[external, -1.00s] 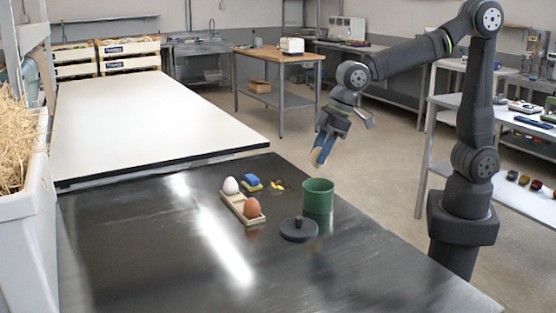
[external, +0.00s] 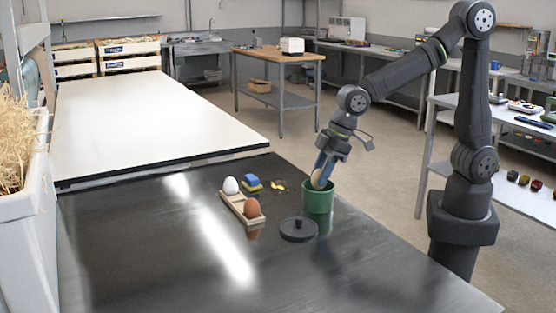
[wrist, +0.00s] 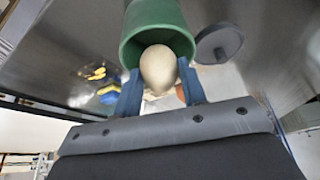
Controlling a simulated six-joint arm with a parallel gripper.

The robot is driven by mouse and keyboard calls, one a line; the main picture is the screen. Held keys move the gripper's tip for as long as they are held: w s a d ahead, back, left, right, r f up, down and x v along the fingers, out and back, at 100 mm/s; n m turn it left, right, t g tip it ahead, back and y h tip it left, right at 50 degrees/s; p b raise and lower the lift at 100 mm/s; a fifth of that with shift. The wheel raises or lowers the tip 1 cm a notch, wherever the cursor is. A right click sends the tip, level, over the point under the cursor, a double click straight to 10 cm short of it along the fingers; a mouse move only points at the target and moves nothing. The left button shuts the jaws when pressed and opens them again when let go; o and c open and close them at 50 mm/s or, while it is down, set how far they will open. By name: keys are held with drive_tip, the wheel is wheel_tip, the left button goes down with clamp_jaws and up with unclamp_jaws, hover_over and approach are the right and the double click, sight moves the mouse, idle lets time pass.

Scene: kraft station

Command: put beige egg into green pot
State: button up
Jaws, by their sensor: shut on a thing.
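The beige egg (wrist: 158,68) is held between the two blue fingers of my gripper (wrist: 160,92) in the wrist view. In the external view the egg (external: 317,178) shows at the mouth of the green pot (external: 318,200), with my gripper (external: 322,172) tilted above it. The pot stands upright and open on the dark table; it also shows in the wrist view (wrist: 156,22), just beyond the egg. The egg's lower part overlaps the pot's rim in the external view, and I cannot tell how deep it is.
A dark lid (external: 298,229) lies beside the pot. A wooden holder (external: 233,207) carries a white egg (external: 230,186) and a brown egg (external: 252,208). The dark table's front is clear.

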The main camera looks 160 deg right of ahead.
drive_tip(key=shift+f, duration=0.15)
drive_tip(key=o, duration=0.8)
wheel_tip(320, 180, up, 12)
drive_tip(key=shift+r, duration=0.2)
idle(1.2)
drive_tip(key=shift+f, duration=4.05)
